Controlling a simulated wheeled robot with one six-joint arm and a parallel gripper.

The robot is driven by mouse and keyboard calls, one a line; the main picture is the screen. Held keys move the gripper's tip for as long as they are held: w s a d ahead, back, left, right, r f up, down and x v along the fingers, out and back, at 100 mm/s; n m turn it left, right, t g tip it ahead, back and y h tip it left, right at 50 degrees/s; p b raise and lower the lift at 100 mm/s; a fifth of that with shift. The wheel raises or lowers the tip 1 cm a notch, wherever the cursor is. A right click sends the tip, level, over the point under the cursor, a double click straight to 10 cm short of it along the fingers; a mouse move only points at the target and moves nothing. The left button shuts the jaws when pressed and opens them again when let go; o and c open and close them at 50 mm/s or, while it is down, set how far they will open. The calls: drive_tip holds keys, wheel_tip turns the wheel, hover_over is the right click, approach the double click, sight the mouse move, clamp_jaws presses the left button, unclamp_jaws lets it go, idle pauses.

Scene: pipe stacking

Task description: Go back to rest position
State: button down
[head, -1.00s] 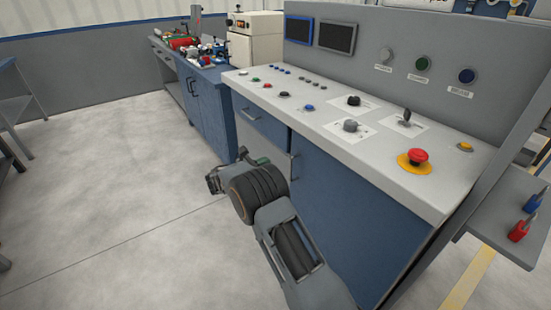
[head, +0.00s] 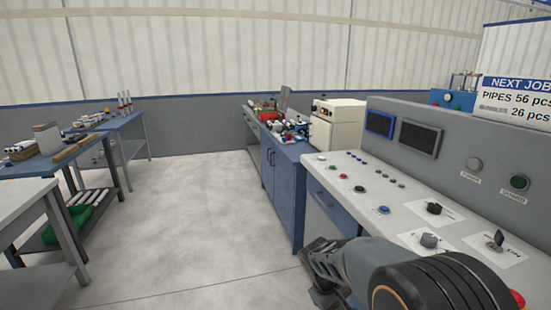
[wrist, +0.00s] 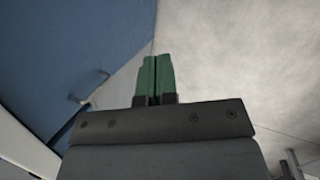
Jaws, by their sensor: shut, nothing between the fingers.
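My gripper shows in the wrist view, with its two green fingers (wrist: 154,80) pressed together and nothing between them. Below the fingertips are the pale floor and the blue front of a cabinet with a handle. In the head view my arm reaches in from the lower right, in front of the control console (head: 412,225). The fingers themselves are hidden in the head view.
A blue workbench (head: 283,165) with tools and a cream box (head: 337,127) stand beyond the console. Tables with pipes and parts (head: 45,165) stand at the left. The floor (head: 180,215) between them is clear. A job sign (head: 515,98) hangs at upper right.

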drive_tip(key=s+r+m+t+y+p, duration=0.2)
drive_tip(key=s+r+p, duration=0.3)
drive_tip(key=r, duration=0.6)
drive_tip(key=s+r+m+t+y+p, duration=0.2)
drive_tip(key=s+r+m+p, duration=0.2)
drive_tip(key=r, duration=0.8)
drive_tip(key=shift+s+t+p, duration=0.3)
drive_tip(key=shift+s+p, duration=0.65)
drive_tip(key=shift+p, duration=0.3)
